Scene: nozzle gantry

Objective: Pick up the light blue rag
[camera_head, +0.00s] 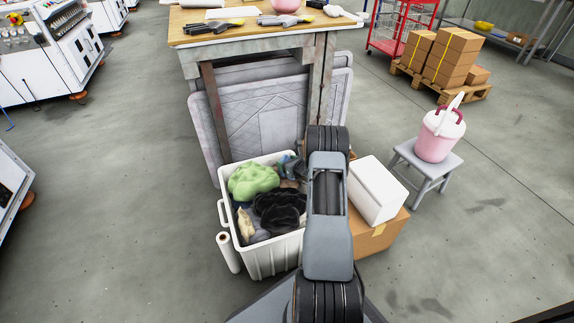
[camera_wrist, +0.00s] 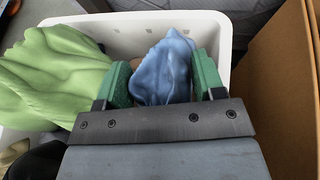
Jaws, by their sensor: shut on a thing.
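The light blue rag (camera_wrist: 162,72) is in the wrist view, crumpled, between the two green fingers of my gripper (camera_wrist: 164,80). The fingers are shut on it from both sides. The gripper and rag are inside or just over the white bin (camera_wrist: 132,26), near its far wall. In the head view the bin (camera_head: 268,262) stands on the floor. My arm covers its right part. A small bluish-grey patch of cloth (camera_head: 291,165) shows at the bin's back, and the gripper's fingers are hidden there.
A green rag (camera_head: 252,180) and a black rag (camera_head: 280,208) lie in the bin left of my arm. A white box (camera_head: 376,190) on a cardboard box (camera_head: 378,235) stands close on the right. A wooden-topped table (camera_head: 240,30) is behind. Floor on the left is clear.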

